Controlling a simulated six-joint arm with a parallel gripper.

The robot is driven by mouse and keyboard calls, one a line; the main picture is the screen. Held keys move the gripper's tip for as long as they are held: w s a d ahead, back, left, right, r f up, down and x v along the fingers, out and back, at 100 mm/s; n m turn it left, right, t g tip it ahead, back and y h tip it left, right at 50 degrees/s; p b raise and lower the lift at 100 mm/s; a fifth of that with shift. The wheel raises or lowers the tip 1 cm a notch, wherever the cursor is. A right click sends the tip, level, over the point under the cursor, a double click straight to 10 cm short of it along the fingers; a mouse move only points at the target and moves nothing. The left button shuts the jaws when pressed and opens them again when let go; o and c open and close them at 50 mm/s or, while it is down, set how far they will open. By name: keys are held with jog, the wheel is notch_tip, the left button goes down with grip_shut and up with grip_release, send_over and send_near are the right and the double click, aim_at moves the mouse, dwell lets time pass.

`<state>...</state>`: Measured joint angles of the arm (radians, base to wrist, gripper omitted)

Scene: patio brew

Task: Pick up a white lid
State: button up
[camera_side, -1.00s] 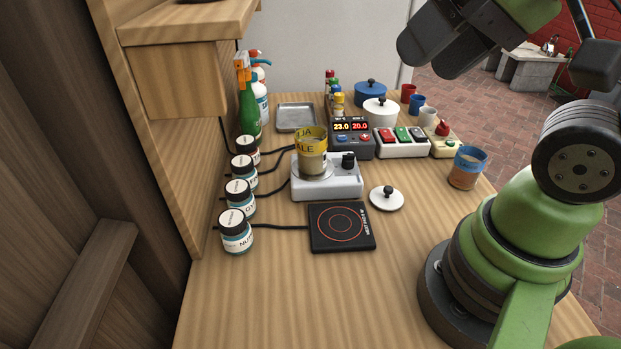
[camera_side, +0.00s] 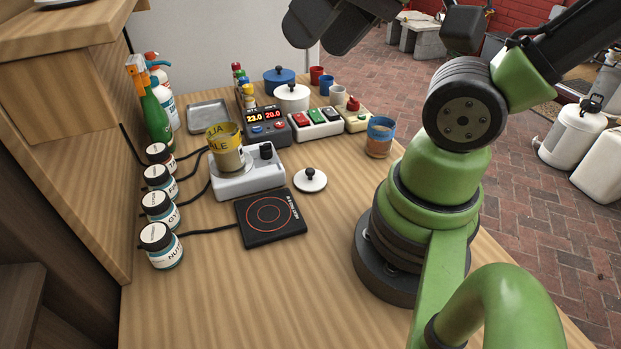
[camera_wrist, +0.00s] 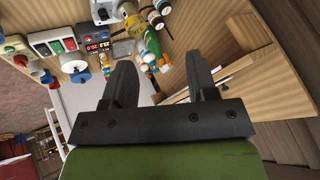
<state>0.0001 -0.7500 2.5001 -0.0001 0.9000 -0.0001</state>
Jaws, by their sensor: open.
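A white lid (camera_side: 311,181) with a black knob lies flat on the wooden table, right of the white stirrer and beyond the black hot plate. A white pot (camera_side: 292,97) farther back has a white top with a dark knob; I cannot tell whether that top is a separate lid. My gripper (camera_side: 335,25) is at the top of the side view, high above the table and apart from the lid on the table. In the wrist view my gripper (camera_wrist: 160,78) has its two dark fingers spread, with nothing held between them. I cannot make out the lid clearly there.
A beaker (camera_side: 226,160) with a yellow band stands on the stirrer (camera_side: 265,175). The hot plate (camera_side: 270,217) is near the lid. A blue-banded cup (camera_side: 380,138) stands to the right. Several jars (camera_side: 160,245) line the left side. The front of the table is clear.

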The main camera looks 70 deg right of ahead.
jog(key=o, duration=0.9)
jog(key=n+g+h, duration=0.2)
jog(key=n+g, duration=0.5)
send_over(310, 170)
jog(key=f, duration=2.4)
jog(key=shift+d+f, duration=0.2)
jog(key=shift+f, duration=0.05)
jog(key=shift+a+f, duration=0.15)
jog(key=shift+f, duration=3.15)
